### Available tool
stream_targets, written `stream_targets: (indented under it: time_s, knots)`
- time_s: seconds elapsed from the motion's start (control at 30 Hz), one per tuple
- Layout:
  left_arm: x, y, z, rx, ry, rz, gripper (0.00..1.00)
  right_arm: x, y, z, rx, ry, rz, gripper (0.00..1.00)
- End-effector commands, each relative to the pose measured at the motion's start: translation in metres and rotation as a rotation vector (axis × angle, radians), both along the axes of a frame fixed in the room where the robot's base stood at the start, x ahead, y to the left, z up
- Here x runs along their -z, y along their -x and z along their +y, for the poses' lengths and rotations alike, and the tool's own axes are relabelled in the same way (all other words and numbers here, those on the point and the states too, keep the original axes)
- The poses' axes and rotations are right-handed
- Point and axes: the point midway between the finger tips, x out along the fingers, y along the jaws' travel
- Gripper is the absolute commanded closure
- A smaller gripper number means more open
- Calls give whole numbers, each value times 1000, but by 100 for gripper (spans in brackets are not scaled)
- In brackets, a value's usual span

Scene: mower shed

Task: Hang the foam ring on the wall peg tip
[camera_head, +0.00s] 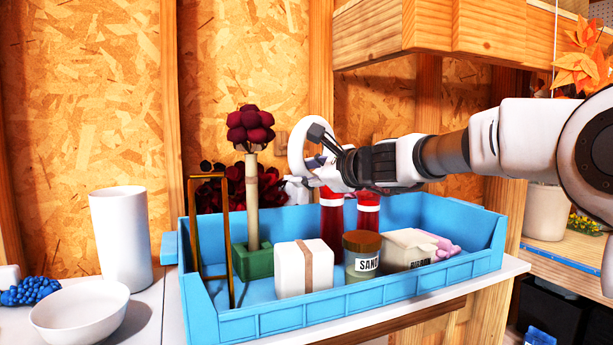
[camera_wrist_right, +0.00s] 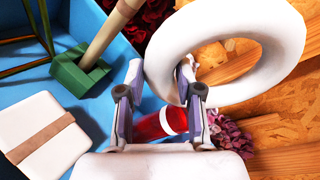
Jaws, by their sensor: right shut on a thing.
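The white foam ring (camera_head: 294,152) is held up in front of the back wall, above the blue crate. My right gripper (camera_head: 320,160) comes in from the right and is shut on the ring's near side. In the right wrist view the ring (camera_wrist_right: 160,48) is large, its rim between the two fingers (camera_wrist_right: 160,95) and its hole clear. A small tan wooden piece (camera_head: 281,142) shows on the wall just left of the ring; I cannot tell whether it is the wall peg. No peg shows through the ring's hole. My left gripper is not in view.
The blue crate (camera_head: 270,322) holds a dark red flower ball (camera_head: 250,128) on a post, a white box (camera_head: 290,272), a labelled jar (camera_head: 361,265) and red bottles. A white cup (camera_head: 121,235) and bowl (camera_head: 80,315) stand left. A wooden shelf (camera_head: 440,30) overhangs the right.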

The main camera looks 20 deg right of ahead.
Motion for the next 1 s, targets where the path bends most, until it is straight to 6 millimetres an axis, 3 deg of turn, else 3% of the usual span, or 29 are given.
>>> stream_targets:
  time_s: [1.0]
  knots:
    - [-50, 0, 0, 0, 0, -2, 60, 7, -74, 3, 0, 0, 8, 100]
